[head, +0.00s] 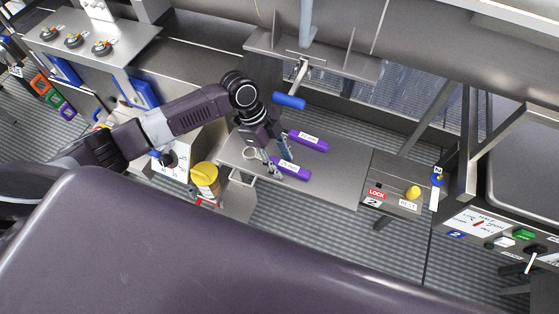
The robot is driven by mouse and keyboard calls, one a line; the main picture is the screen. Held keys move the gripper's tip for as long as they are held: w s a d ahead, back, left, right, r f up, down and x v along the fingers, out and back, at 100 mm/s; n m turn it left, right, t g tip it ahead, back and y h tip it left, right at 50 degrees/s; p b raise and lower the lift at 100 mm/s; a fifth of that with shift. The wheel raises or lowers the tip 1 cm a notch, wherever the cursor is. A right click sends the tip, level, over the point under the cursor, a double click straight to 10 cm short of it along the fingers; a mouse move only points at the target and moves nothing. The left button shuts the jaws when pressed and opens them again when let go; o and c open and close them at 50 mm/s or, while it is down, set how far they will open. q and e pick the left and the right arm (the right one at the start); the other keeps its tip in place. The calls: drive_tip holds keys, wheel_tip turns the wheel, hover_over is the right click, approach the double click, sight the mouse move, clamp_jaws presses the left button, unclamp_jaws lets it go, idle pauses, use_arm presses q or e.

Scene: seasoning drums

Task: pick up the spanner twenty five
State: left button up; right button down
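Two spanners with purple handles and white labels lie on a grey metal shelf (335,185). The nearer spanner (296,171) has its handle right by my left gripper's fingertips. The farther spanner (308,141) lies just behind it. The labels are too small to read surely, so I cannot tell which is twenty five. A pale ring end (250,153) shows left of the gripper. My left gripper (281,160) points down over the shelf, its two fingers apart, at the left end of the nearer handle. Whether it touches the handle is unclear. My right gripper is out of view.
A yellow-capped container (204,180) stands left of the shelf. A panel with a LOCK label (376,194) and a yellow knob (413,192) adjoins it on the right. A blue-handled lever (289,102) hangs above the shelf's back. The shelf's right part is clear.

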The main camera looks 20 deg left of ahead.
use_arm(q)
clamp_jaws()
drive_tip(key=shift+r, duration=0.15)
idle(0.4)
drive_tip(key=shift+w+r+b, duration=0.1)
drive_tip(key=shift+r+b, duration=0.4)
drive_tip(key=shift+b, duration=0.05)
drive_tip(key=s+b, duration=0.5)
drive_tip(key=s, duration=1.3)
drive_tip(key=shift+a, duration=0.3)
